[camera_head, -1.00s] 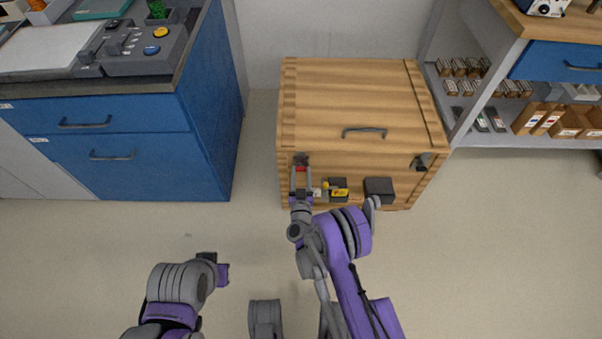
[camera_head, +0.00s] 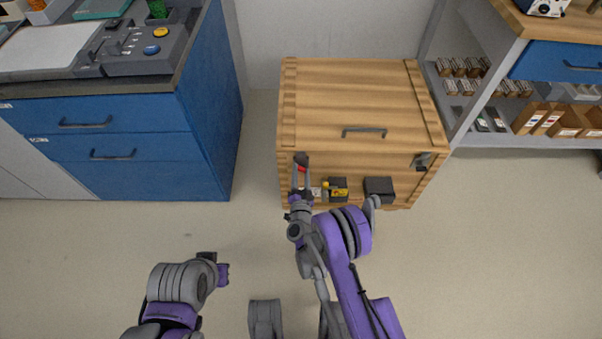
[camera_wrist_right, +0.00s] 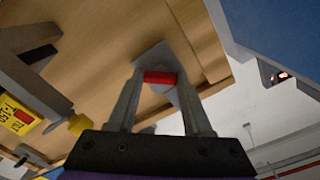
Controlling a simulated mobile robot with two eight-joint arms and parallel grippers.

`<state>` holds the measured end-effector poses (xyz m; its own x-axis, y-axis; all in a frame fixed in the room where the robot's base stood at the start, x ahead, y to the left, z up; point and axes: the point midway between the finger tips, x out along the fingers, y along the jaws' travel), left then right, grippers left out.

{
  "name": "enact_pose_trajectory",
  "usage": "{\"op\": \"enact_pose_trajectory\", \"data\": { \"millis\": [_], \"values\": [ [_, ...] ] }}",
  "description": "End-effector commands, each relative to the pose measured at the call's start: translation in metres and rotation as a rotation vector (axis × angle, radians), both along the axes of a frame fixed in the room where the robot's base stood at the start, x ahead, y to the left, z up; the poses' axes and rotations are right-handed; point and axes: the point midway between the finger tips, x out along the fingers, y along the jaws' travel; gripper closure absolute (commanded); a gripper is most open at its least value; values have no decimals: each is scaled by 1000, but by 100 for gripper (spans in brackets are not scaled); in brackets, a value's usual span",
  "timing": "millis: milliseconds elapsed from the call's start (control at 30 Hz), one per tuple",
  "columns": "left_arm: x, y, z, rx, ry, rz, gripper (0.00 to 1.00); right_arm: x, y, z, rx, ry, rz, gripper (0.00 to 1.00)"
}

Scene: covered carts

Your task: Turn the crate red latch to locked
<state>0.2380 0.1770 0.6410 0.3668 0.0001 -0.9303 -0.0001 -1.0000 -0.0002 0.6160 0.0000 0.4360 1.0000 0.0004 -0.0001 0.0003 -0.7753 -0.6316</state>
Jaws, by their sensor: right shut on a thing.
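The wooden crate (camera_head: 330,105) stands on the floor against the wall. Its red latch (camera_head: 302,168) is on the upper left of the front face, below a dark grey catch (camera_head: 301,158). My right gripper (camera_head: 301,172) is at the latch with its fingers pointing toward the crate. In the right wrist view, the gripper (camera_wrist_right: 160,82) is shut on the red latch (camera_wrist_right: 160,77), with a grey plate behind it. The fingers partly hide the latch. My left gripper (camera_head: 222,272) is low over the floor, away from the crate; its jaw opening is unclear.
A yellow-labelled lock-like part (camera_head: 337,189) and a dark box (camera_head: 379,189) sit on the crate front, right of my right gripper. Another catch (camera_head: 421,161) is at right. A blue cabinet (camera_head: 130,160) stands left and a shelf (camera_head: 470,132) right.

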Motion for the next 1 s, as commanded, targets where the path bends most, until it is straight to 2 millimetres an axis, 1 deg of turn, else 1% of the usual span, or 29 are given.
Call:
{"op": "enact_pose_trajectory", "data": {
  "millis": [300, 600, 800, 1000],
  "values": [
    [0, 0, -2, 0, 0, 0, 100, 1, 0, 1, 297, -1, -1, 100],
    [1, 0, -3, 0, 0, 0, 100, 1, 0, 1, 541, -1, -1, 100],
    [1, 0, -3, 0, -1, 0, 100, 1, 0, 1, 651, -1, -1, 100],
    [1, 0, -3, 0, -1, 0, 100, 1, 0, 1, 714, -2, -2, 100]
  ]
}}
